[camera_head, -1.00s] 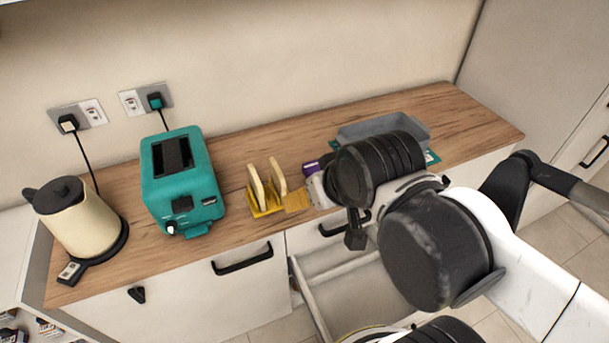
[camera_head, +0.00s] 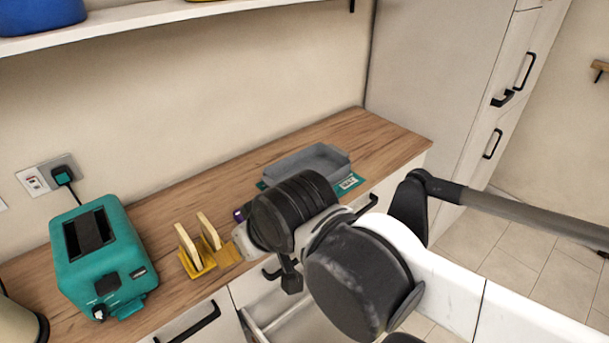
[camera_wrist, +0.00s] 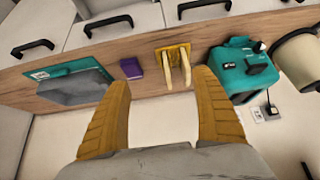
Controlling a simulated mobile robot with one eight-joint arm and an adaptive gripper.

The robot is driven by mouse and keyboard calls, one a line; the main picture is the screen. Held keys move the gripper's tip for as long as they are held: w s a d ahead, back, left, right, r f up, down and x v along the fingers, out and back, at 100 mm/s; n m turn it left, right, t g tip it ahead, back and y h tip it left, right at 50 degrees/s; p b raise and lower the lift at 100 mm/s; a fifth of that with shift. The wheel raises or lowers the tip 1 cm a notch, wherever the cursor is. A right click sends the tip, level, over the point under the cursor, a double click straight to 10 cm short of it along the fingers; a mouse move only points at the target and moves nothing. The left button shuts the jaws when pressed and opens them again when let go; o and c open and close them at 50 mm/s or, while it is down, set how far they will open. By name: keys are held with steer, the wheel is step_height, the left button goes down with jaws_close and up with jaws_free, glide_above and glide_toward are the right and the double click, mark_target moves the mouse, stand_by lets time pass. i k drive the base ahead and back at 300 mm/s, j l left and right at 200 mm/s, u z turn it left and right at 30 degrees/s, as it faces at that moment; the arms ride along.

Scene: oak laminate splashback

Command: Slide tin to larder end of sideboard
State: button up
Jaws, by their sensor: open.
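The tin (camera_head: 322,158) is a grey, open rectangular pan on the wooden sideboard (camera_head: 383,140), towards its right end, with bare wood to its right. It sits on or against a flat teal item with a white label (camera_head: 348,183); I cannot tell which. The tin also shows at the left of the wrist view (camera_wrist: 72,90). My gripper (camera_wrist: 160,80) is open, its two yellow fingers spread and empty. In the head view my arm hides most of it; a yellow finger shows beside the toast rack. The gripper is left of the tin, not touching it.
The tall pale larder (camera_head: 440,70) stands at the sideboard's right end. A yellow toast rack (camera_head: 197,262) with toast and a teal toaster (camera_head: 100,260) stand left. A purple box (camera_wrist: 131,68) lies between rack and tin. An open drawer (camera_head: 270,315) is below my arm.

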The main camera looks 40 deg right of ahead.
mark_target(332, 162)
steer(key=k+l, duration=0.1)
steer(key=l, duration=0.25)
steer(key=k+l, duration=0.15)
steer(key=l, duration=0.2)
steer(key=k+l, duration=0.1)
steer(key=l, duration=0.25)
steer(key=k+l, duration=0.1)
steer(key=l, duration=0.25)
steer(key=k+l, duration=0.15)
steer(key=l, duration=0.2)
steer(key=i+l, duration=1.1)
steer(key=u, duration=0.05)
